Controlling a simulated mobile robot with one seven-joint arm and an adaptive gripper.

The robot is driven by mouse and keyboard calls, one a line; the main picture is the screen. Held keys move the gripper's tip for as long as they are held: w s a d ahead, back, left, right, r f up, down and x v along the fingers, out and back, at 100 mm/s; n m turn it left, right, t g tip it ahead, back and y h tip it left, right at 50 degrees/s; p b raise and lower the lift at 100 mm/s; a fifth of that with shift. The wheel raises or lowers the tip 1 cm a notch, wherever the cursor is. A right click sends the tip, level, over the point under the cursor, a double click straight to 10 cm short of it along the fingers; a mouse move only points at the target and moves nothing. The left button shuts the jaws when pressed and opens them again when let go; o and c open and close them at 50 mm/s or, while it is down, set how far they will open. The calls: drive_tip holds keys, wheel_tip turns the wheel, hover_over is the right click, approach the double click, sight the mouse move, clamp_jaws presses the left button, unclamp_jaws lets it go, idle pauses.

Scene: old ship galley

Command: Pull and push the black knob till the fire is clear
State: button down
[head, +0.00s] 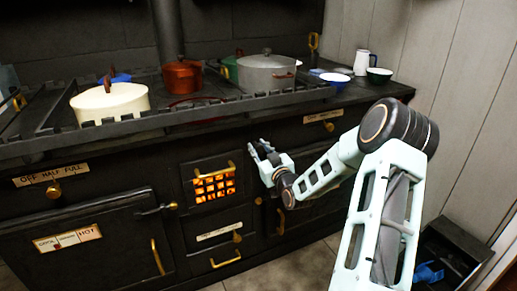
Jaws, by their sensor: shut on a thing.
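The black stove (130,165) fills the left and middle of the head view. Its fire grate (215,185) glows orange behind a barred window with a brass handle (217,177). My gripper (259,149) is at the stove front, just right of the grate's upper corner. It is shut on what looks like the black knob, which my fingers and the dark stove front hide almost wholly. I cannot tell how far out the knob is.
A cream pot (110,103), a red pot (183,77) and a grey pot (266,75) stand on the railed stove top. A brass-handled oven door (95,245) is at lower left. An open dark box (455,255) sits on the floor at right.

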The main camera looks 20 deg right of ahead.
sight(261, 149)
drive_tip(key=s, duration=0.6)
drive_tip(key=shift+s+d+b, duration=0.2)
drive_tip(key=shift+s+b, duration=0.1)
drive_tip(key=shift+s, duration=0.1)
drive_tip(key=c, duration=1.6)
unclamp_jaws()
drive_tip(key=s, duration=1.2)
drive_tip(key=shift+a, duration=0.1)
